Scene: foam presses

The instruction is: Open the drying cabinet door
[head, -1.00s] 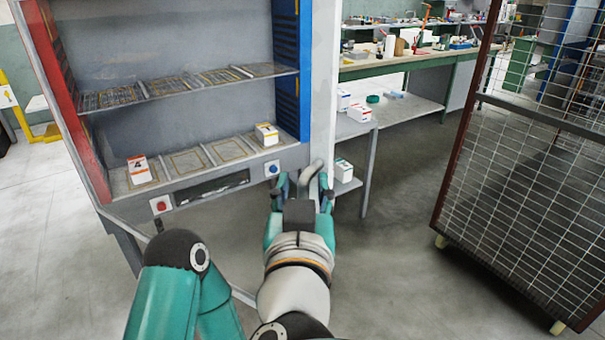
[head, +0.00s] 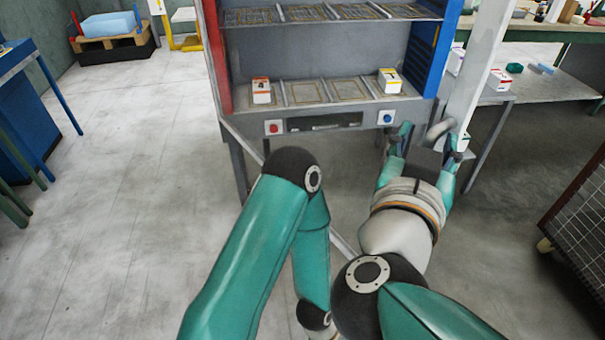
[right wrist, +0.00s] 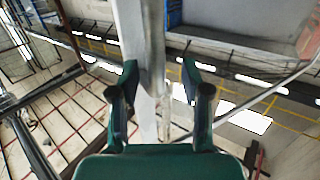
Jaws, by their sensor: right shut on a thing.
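The drying cabinet (head: 330,60) stands at the top of the head view with its front uncovered and its shelves in sight. Its pale door (head: 483,70) is seen nearly edge-on at the cabinet's right side, standing open. A curved grey handle (head: 438,130) is near the door's lower end. My right gripper (head: 430,137) is shut on the handle, with the grip partly hidden by the gripper body. In the right wrist view, the fingers (right wrist: 163,95) are on either side of the upright handle bar.
White boxes (head: 261,91) and (head: 390,80) sit on the lower shelf, above a red button (head: 273,128) and a blue button (head: 387,117). A workbench (head: 550,88) stands behind the door. A mesh cart (head: 580,205) is at right.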

